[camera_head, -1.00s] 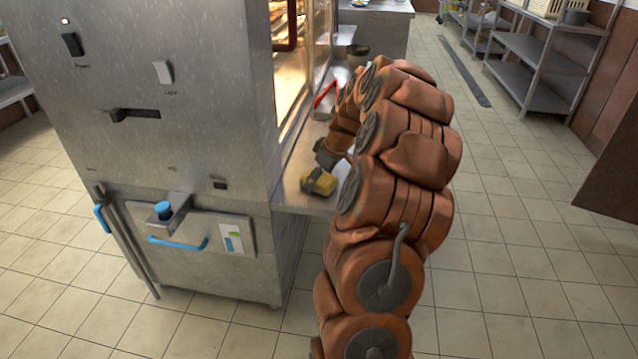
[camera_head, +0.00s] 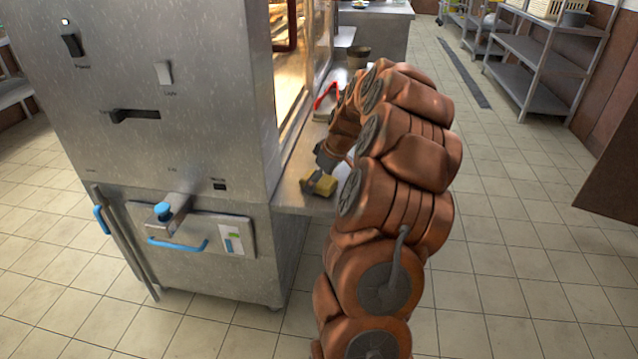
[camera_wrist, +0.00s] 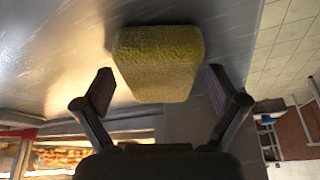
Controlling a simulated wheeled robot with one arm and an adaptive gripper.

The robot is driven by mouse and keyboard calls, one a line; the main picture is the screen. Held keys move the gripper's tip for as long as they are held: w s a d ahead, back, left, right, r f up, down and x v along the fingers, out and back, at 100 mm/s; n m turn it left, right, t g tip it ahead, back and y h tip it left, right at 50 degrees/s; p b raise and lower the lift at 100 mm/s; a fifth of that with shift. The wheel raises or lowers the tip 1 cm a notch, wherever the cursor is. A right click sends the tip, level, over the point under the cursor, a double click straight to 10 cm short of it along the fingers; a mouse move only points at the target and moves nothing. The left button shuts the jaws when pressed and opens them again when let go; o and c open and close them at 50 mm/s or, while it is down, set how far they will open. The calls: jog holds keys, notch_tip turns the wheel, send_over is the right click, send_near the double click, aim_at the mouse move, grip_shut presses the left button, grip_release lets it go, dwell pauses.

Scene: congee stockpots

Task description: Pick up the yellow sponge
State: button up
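The yellow sponge (camera_head: 322,185) lies on the metal ledge (camera_head: 290,190) beside the steel cabinet, near the ledge's front end. In the wrist view the sponge (camera_wrist: 158,62) is at the top middle, just beyond my open fingertips and between their lines. My gripper (camera_wrist: 158,88) has its two fingers spread apart with a gap on each side of the sponge. No finger contact shows. In the head view my gripper (camera_head: 318,178) is small and close beside the sponge, partly hidden by my arm.
The steel cabinet (camera_head: 150,130) with a glass display stands left of the ledge. A red-handled thing (camera_head: 327,96) and a dark pot (camera_head: 357,57) sit further back on the ledge. A shelf rack (camera_head: 540,65) stands at the back right.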

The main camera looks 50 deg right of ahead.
jog(key=c, duration=1.2)
jog(key=shift+r+p, duration=0.65)
jog(key=shift+r, duration=1.5)
jog(key=s+a, duration=0.3)
jog(key=s, duration=0.1)
jog(key=s+a+p, duration=0.1)
jog(key=s+a, duration=0.2)
jog(key=s, duration=0.1)
jog(key=s+a+r, duration=0.1)
jog(key=s+a, duration=0.2)
jog(key=s, duration=0.1)
jog(key=shift+s+a+r, duration=0.1)
jog(key=shift+s+a, duration=0.25)
jog(key=shift+s, duration=0.05)
jog(key=o, duration=0.6)
jog(key=c, duration=0.4)
jog(key=shift+w, duration=0.1)
